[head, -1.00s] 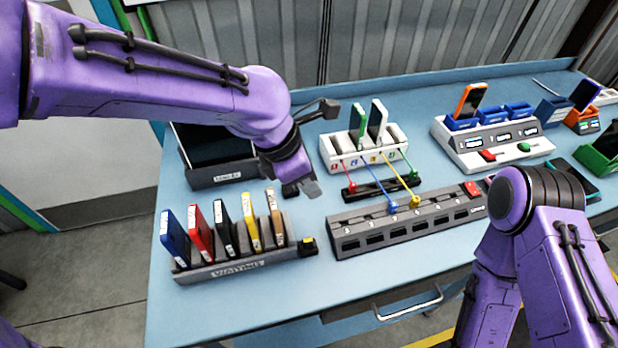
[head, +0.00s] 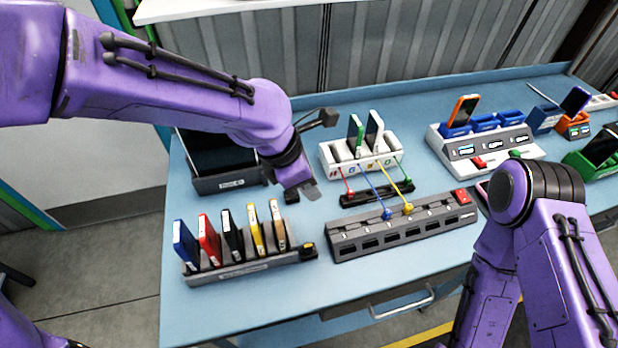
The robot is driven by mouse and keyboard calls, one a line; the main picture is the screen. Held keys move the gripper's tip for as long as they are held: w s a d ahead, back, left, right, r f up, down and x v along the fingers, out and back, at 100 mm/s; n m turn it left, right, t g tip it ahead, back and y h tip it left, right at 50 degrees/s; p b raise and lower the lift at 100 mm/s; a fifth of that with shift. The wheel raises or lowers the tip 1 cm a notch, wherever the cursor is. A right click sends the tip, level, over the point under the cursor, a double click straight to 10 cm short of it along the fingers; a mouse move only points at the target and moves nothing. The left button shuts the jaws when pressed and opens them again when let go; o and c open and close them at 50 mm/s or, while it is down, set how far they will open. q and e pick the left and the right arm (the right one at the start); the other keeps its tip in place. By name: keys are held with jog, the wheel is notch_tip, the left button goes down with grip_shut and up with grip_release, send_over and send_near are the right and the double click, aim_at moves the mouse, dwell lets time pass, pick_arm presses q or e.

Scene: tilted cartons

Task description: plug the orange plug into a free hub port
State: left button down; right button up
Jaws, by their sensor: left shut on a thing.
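The grey hub (head: 348,249) with a row of numbered top ports lies at the middle of the bench. A blue plug (head: 388,213) and a yellow plug (head: 408,208) stand in it on cables from the white dock; other ports look empty. A red plug (head: 349,192) and a green plug (head: 406,182) sit at the dark strip (head: 372,195) behind. No clearly orange plug shows. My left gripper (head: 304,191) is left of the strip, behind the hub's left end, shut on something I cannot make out. My right arm shows at right; its gripper is out of view.
A rack (head: 236,272) of several coloured cartridges stands front left, close to the hub. A dark bin (head: 228,181) is behind it. The white dock (head: 345,171) and a larger phone station (head: 487,157) stand behind. Bare bench lies in front of the hub.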

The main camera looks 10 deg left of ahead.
pick_arm(q)
jog(key=shift+f, duration=0.35)
notch_tip(320, 180, down, 8)
jog(key=b, duration=0.3)
dwell(0.6)
jog(key=w+d+p, duration=0.1)
jog(key=d+p, duration=0.4)
jog(key=d, duration=0.2)
jog(key=shift+w, duration=0.35)
dwell(0.5)
